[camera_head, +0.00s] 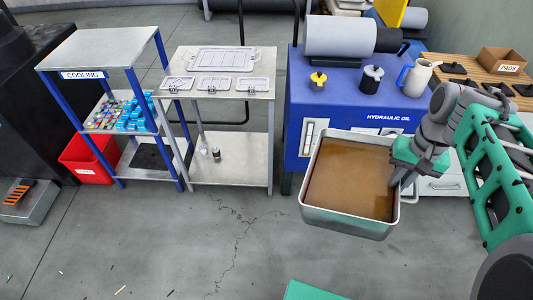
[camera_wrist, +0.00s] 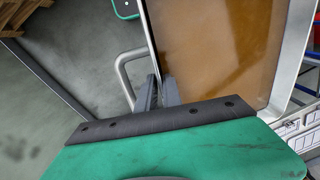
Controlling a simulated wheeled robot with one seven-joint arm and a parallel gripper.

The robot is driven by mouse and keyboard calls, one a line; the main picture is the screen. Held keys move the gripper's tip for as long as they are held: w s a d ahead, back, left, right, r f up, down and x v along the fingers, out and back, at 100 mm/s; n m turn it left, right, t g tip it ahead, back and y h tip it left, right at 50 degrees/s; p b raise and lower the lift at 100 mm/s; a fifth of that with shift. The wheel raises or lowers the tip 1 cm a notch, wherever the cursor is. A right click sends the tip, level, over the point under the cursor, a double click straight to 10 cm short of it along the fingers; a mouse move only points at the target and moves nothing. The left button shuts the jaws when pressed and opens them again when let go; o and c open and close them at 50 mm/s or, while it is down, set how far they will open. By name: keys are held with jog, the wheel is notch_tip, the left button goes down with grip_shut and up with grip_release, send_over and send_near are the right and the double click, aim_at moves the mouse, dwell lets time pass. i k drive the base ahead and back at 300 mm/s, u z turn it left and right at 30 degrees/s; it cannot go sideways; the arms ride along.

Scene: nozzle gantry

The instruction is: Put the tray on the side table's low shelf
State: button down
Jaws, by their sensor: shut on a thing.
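The tray (camera_head: 309,211) is a deep grey metal pan holding brown liquid. It is off the floor, in front of the blue cabinet, and looks close to level. My gripper (camera_head: 399,181) is shut on its right side, by the handle. In the wrist view the fingers (camera_wrist: 159,93) close beside the looped handle (camera_wrist: 123,76) and the tray's rim (camera_wrist: 152,45); the exact contact is partly hidden. The metal side table (camera_head: 220,91) stands left of the tray.
A blue hydraulic oil cabinet (camera_head: 340,108) stands behind the tray. The side table's top carries a large grey panel and several smaller plates. A cooling rack (camera_head: 110,60) and a red bin (camera_head: 88,160) stand further left.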

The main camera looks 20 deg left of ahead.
aim_at(248, 162)
jog(key=u, duration=0.35)
jog(key=i, duration=1.35)
jog(key=u, duration=1.05)
jog(key=i, duration=0.9)
jog(key=u, duration=1.35)
jog(key=i, duration=0.5)
jog(key=u, duration=0.65)
